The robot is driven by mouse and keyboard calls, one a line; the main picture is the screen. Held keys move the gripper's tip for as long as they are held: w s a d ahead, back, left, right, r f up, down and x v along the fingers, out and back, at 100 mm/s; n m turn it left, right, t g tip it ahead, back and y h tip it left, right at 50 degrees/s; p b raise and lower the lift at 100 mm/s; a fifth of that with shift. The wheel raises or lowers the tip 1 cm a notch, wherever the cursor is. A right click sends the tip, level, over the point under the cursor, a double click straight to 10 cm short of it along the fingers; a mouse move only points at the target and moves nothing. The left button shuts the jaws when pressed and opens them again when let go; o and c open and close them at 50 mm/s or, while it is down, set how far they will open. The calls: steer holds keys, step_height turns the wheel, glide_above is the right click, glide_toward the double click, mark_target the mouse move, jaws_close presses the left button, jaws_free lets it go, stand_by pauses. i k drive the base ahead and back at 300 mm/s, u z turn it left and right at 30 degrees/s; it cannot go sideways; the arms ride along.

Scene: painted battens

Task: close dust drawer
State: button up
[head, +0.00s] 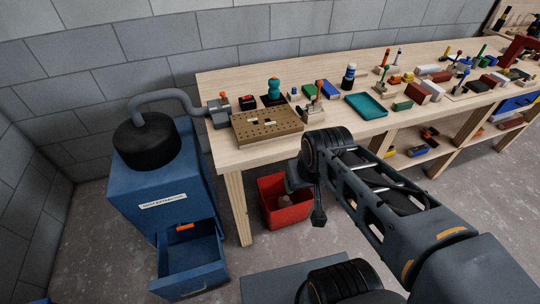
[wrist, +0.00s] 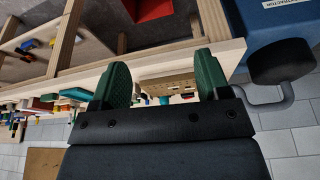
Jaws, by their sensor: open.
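The dust drawer (head: 190,284) is pulled out from the bottom of the blue dust extractor (head: 150,190) in the head view. Its inside shows from above. A small orange piece (head: 185,227) sits at the back of the drawer opening; I cannot tell what it is fixed to. The extractor also shows at the upper right of the wrist view (wrist: 262,22), but the drawer is not seen there. My gripper (wrist: 162,78) is open, with its two green fingers apart and nothing between them. In the head view it is up and to the right of the drawer, near the workbench.
The wooden workbench (head: 225,75) holds a drilled board (head: 265,125), a teal tray (head: 366,105) and several small items. A red bin (head: 285,202) stands under it, between the bench leg and my arm. A grey hose (head: 165,95) links the extractor top to the bench.

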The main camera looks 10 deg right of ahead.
mark_target(190, 261)
steer(key=z, duration=0.15)
steer(key=k, duration=1.15)
steer(key=u, duration=0.2)
steer(key=i, duration=0.4)
steer(key=z, duration=0.05)
